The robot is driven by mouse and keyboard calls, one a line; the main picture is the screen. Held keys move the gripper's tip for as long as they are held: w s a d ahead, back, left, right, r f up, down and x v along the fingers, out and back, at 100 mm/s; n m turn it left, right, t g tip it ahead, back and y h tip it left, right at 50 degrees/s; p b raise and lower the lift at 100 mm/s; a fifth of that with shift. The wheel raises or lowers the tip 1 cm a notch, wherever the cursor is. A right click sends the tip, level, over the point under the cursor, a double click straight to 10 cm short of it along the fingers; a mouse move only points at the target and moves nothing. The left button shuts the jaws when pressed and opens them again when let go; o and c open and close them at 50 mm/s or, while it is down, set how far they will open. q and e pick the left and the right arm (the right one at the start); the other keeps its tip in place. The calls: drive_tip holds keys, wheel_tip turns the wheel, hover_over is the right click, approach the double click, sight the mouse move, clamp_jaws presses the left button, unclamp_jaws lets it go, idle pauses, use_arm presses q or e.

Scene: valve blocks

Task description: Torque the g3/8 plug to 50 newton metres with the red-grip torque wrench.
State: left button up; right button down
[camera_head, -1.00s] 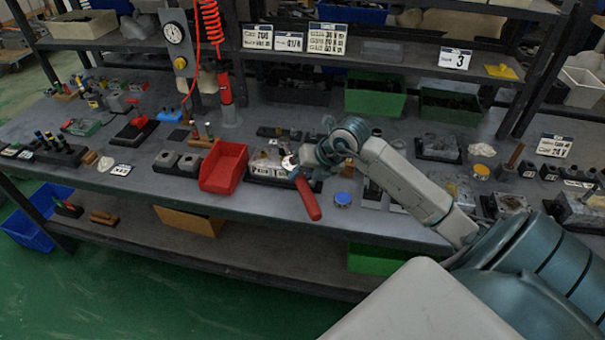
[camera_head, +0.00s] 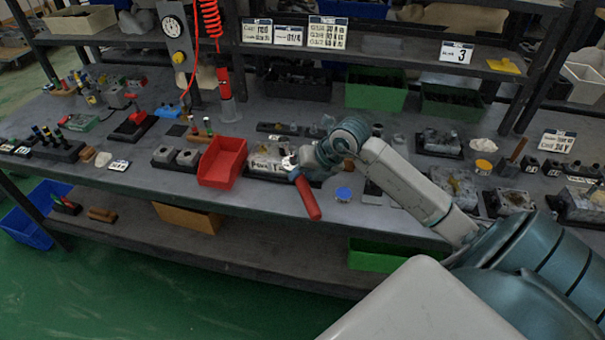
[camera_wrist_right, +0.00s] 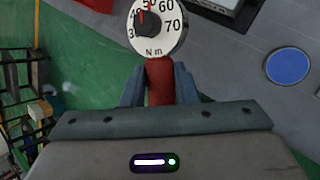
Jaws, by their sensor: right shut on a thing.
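My right gripper (camera_wrist_right: 159,85) is shut on the red-grip torque wrench (camera_head: 307,198), whose red grip (camera_wrist_right: 159,75) lies between the two fingers in the right wrist view. The wrench's round white dial (camera_wrist_right: 157,27) shows numbers in N m, with its red mark near 50. The valve block (camera_head: 268,167) with a white label lies just left of the gripper. The wrench's far end and the G3/8 plug are hidden or too small to tell. My left gripper is not in view.
A red open bin (camera_head: 222,163) stands left of the valve block. A blue round disc (camera_head: 343,194) lies to the right, and also shows in the wrist view (camera_wrist_right: 289,66). Grey blocks (camera_head: 177,157) and a gauge post (camera_head: 178,50) stand further left. The shelf (camera_head: 400,48) runs behind.

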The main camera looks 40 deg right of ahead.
drive_tip(key=shift+w+a+r+m+h, duration=0.1)
drive_tip(key=shift+w+a+m+h, duration=0.15)
drive_tip(key=shift+a+m, duration=0.3)
drive_tip(key=shift+w+a+m+h, duration=0.25)
drive_tip(key=shift+a+m, duration=0.1)
drive_tip(key=shift+a, duration=0.3)
drive_tip(key=shift+w+a+m+t+h, duration=0.2)
drive_tip(key=shift+w+a+m+h, duration=0.15)
drive_tip(key=shift+a+m, duration=0.2)
drive_tip(key=shift+w+a+m+t+h, duration=0.2)
drive_tip(key=shift+w+a+m+h, duration=0.1)
drive_tip(key=shift+a+m, duration=0.2)
drive_tip(key=shift+w+a+m+h+b, duration=0.45)
drive_tip(key=shift+w+a+m+b, duration=0.5)
drive_tip(key=shift+b, duration=1.2)
